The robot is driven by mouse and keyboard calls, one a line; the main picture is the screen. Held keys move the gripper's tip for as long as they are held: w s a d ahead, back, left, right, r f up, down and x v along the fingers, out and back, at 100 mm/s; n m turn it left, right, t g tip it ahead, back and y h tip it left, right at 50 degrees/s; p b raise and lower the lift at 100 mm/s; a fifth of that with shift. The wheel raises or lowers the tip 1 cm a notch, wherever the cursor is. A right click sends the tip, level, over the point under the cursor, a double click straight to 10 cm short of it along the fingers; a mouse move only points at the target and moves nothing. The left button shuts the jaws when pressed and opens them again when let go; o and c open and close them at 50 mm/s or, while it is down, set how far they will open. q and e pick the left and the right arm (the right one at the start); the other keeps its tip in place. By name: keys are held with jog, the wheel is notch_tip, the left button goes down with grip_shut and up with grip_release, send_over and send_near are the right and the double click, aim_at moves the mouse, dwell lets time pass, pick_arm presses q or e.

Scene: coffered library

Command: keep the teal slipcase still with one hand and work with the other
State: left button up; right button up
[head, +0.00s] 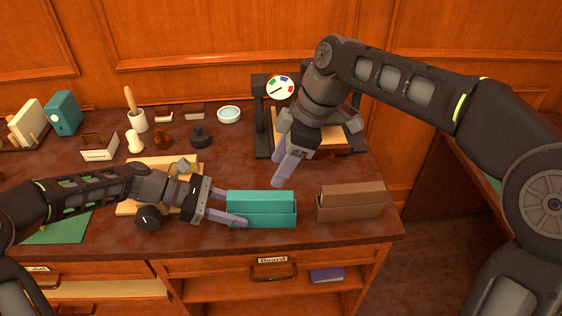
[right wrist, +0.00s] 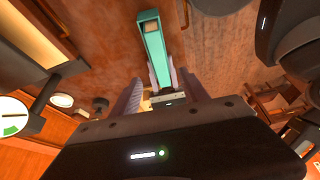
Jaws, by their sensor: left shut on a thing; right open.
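The teal slipcase (head: 262,213) stands near the front edge of the desk. My left gripper (head: 235,207) is shut on its left end, one finger on the far side and one on the near side. In the right wrist view the slipcase (right wrist: 154,55) appears as a long narrow teal box with a small tan patch at its far end; I cannot tell what that patch is. My right gripper (head: 280,170) is open and empty, pointing down above the desk behind the slipcase. Its fingers (right wrist: 160,92) also show in the right wrist view, apart from the slipcase.
A brown slipcase (head: 350,205) stands just right of the teal one. A black frame with a dial (head: 282,88) stands behind my right gripper. The desk's front edge is close.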

aim_at(263, 195)
jog(key=shift+f, duration=0.15)
jog(key=x, duration=1.1)
jog(key=shift+a+f, duration=0.25)
jog(key=shift+f, duration=0.1)
jog(key=shift+c, duration=0.5)
grip_shut()
dwell(0.3)
dwell(0.4)
